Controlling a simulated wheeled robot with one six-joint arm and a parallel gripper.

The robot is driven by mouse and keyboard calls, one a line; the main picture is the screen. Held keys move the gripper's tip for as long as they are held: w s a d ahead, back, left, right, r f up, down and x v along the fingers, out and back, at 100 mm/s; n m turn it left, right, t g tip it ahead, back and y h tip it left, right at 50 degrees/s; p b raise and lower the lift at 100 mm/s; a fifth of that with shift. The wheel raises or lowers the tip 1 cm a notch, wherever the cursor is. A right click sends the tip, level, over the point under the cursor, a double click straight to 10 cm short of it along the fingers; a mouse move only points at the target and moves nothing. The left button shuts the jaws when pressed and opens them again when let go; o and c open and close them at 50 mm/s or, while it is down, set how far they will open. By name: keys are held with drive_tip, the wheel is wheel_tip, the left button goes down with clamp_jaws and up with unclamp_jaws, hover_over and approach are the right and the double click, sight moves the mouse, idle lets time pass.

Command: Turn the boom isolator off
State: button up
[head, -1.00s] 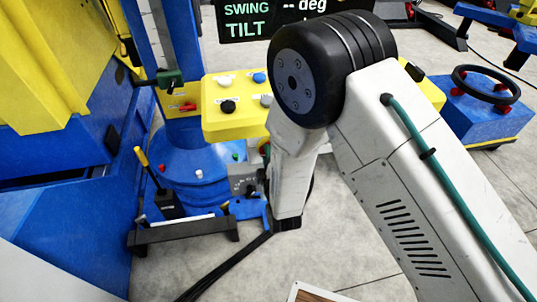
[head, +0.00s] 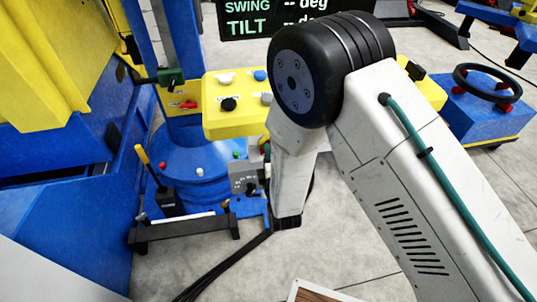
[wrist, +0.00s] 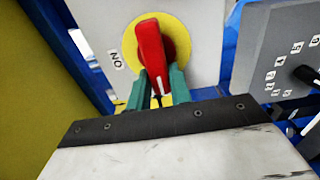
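The boom isolator is a red rotary handle (wrist: 150,45) on a round yellow disc (wrist: 181,37), set on a pale plate (wrist: 90,12). An ON label (wrist: 117,60) is left of the disc. The handle stands nearly upright in the wrist view, its lower end with a white mark pointing down. My gripper (wrist: 159,84) has two green fingers, apart, one on each side of the handle's lower end. I cannot tell whether they touch it. In the head view my forearm hides the fingers and I cannot make out the isolator clearly.
A grey box with a numbered dial (wrist: 267,52) is close on the right in the wrist view. In the head view a yellow control panel (head: 240,119) with knobs stands behind my arm. A blue column base (head: 195,165) and low black stand (head: 185,232) are left.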

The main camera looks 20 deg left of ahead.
drive_tip(key=o, duration=0.3)
drive_tip(key=shift+o, duration=0.2)
drive_tip(key=v, duration=0.7)
drive_tip(key=shift+s+d, duration=0.2)
drive_tip(key=shift+s, duration=0.1)
